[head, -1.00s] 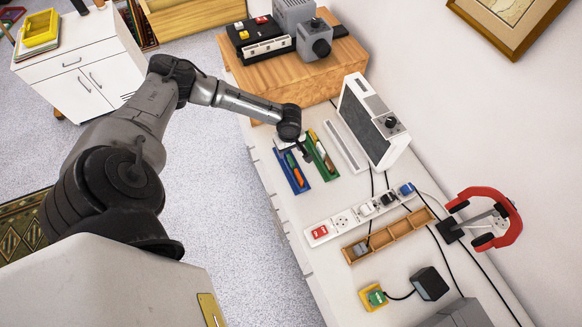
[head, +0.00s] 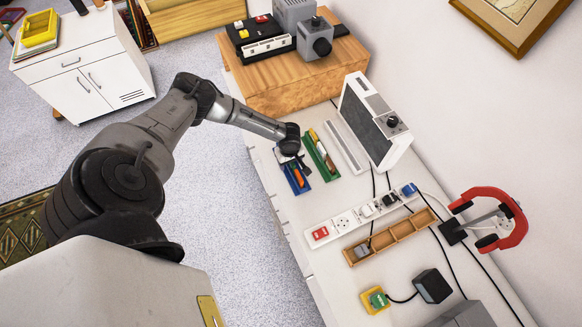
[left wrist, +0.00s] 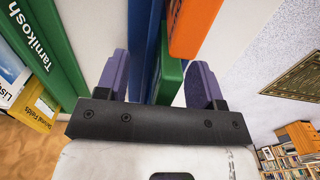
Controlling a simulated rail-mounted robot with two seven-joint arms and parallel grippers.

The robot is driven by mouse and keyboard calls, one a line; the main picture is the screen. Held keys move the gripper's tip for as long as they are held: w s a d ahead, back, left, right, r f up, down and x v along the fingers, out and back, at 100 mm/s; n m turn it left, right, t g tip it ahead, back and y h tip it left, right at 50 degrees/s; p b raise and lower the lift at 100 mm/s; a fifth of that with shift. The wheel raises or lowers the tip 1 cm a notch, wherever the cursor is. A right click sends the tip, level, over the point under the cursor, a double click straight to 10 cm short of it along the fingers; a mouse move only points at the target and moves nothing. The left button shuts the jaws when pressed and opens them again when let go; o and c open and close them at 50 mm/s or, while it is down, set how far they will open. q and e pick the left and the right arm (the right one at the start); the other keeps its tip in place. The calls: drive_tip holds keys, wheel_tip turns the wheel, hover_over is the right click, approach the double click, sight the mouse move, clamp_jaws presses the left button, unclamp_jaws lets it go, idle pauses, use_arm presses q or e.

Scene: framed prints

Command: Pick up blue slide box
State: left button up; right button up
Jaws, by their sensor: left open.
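The blue slide box (head: 304,187) lies on the white worktop in the head view, holding a few coloured pieces, one of them orange. My left gripper (head: 291,158) is over its far end and hides part of it. In the left wrist view, the open purple-tipped fingers of the left gripper (left wrist: 160,78) are on either side of the blue box (left wrist: 142,40), with a green and an orange piece also showing there. I cannot tell whether the fingers touch it. My right gripper is out of view.
A green box (head: 332,171) with several pieces stands close beside the blue one. A white device (head: 375,130), a power strip (head: 345,219) and a wooden tray (head: 415,223) are to the right. A wooden block (head: 290,86) stands behind.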

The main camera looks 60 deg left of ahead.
use_arm(q)
clamp_jaws()
idle(0.7)
